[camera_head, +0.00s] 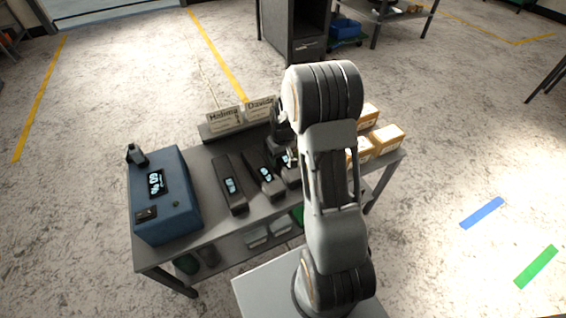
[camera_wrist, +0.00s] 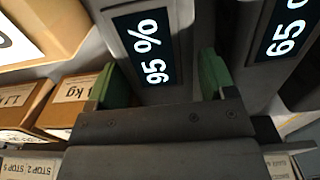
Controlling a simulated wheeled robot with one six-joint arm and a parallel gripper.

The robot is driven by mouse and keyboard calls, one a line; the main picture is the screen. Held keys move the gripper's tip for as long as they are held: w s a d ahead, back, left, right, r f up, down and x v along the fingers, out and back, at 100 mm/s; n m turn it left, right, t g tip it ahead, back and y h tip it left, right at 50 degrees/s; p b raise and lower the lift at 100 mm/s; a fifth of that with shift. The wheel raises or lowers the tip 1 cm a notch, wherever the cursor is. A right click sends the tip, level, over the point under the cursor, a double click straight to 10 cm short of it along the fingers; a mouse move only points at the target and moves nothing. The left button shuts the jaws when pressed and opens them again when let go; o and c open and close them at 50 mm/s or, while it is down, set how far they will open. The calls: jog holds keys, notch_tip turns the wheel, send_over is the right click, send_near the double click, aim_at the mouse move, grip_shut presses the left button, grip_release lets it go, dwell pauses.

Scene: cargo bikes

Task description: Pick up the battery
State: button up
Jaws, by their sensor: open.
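Dark batteries with lit displays lie in a row on the grey table. In the head view I see a left one (camera_head: 229,186), a middle one (camera_head: 263,176) and a right one (camera_head: 289,174) partly hidden by my arm. In the wrist view a battery reading 95 % (camera_wrist: 150,52) lies between the green-tipped fingers of my gripper (camera_wrist: 158,80). The fingers are apart, one on each side of it, and I cannot tell if they touch it. Another battery, reading 65 (camera_wrist: 285,32), is just right of the right finger. In the head view my gripper is mostly hidden behind the arm.
A blue box with a display (camera_head: 168,210) stands at the table's left end. Cardboard boxes (camera_head: 386,138) stand at the right end. Two name signs (camera_head: 224,119) stand at the back edge. The table (camera_head: 212,232) has a lower shelf with items. Open floor surrounds it.

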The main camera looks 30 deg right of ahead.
jog(key=shift+r, duration=0.1)
grip_shut()
dwell(0.6)
